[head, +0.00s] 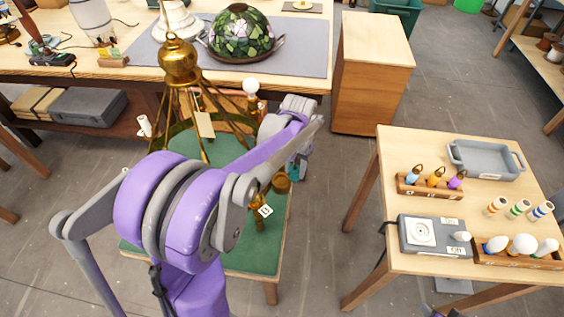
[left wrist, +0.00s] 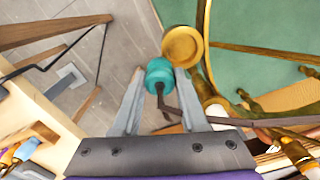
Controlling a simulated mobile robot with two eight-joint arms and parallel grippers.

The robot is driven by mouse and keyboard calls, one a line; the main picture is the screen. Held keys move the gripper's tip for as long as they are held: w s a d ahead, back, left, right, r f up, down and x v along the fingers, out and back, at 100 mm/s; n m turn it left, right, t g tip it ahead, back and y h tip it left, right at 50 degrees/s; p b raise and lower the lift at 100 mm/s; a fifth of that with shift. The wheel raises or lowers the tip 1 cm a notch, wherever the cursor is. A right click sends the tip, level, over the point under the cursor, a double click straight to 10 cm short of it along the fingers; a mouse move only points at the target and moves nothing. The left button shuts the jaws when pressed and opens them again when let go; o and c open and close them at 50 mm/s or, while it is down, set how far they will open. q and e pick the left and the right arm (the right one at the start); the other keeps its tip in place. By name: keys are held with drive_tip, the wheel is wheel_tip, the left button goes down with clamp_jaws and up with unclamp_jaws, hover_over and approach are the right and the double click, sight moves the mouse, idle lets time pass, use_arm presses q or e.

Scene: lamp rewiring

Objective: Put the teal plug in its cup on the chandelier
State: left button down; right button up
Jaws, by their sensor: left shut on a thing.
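The brass chandelier (head: 180,65) stands on a green-topped stand (head: 250,262), partly hidden by my left arm. The teal plug (left wrist: 158,75) is between the fingertips of my left gripper (left wrist: 160,88), which is shut on it. In the left wrist view a round brass cup (left wrist: 183,46) of the chandelier lies right beside the plug, up and to the right of it. The plug looks just outside the cup's rim; I cannot tell whether they touch. In the head view my left gripper (head: 297,168) is at the chandelier's right side, largely hidden by its own wrist.
A side table (head: 395,165) at right holds a grey tray (head: 487,160), a rack of colored plugs (head: 430,188), a tester box (head: 432,237) and bulbs (head: 523,244). A workbench (head: 110,70) with a stained-glass lampshade (head: 241,33) stands behind. Curved brass arms crowd the gripper's right side.

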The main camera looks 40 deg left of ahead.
use_arm(q)
drive_tip(key=shift+s+a+r, duration=0.5)
drive_tip(key=shift+a, duration=0.15)
drive_tip(key=shift+s+a+r, duration=0.45)
drive_tip(key=shift+s+a, duration=0.05)
drive_tip(key=shift+a, duration=0.1)
drive_tip(key=shift+s+a+r+n, duration=0.15)
drive_tip(key=shift+s+a+n, duration=0.1)
drive_tip(key=shift+s+n, duration=0.1)
drive_tip(key=shift+f+b, duration=1.25)
drive_tip(key=shift+f, duration=0.8)
use_arm(e)
drive_tip(key=shift+s+f, duration=0.3)
drive_tip(key=shift+f, duration=0.55)
drive_tip(key=shift+s+f, duration=0.3)
drive_tip(key=shift+f, duration=0.5)
use_arm(q)
drive_tip(key=shift+w, duration=0.1)
drive_tip(key=shift+f, duration=0.15)
use_arm(e)
drive_tip(key=shift+f, duration=0.2)
drive_tip(key=shift+s, duration=0.1)
use_arm(q)
drive_tip(key=shift+c, duration=1.8)
unclamp_jaws()
use_arm(e)
drive_tip(key=shift+d, duration=0.1)
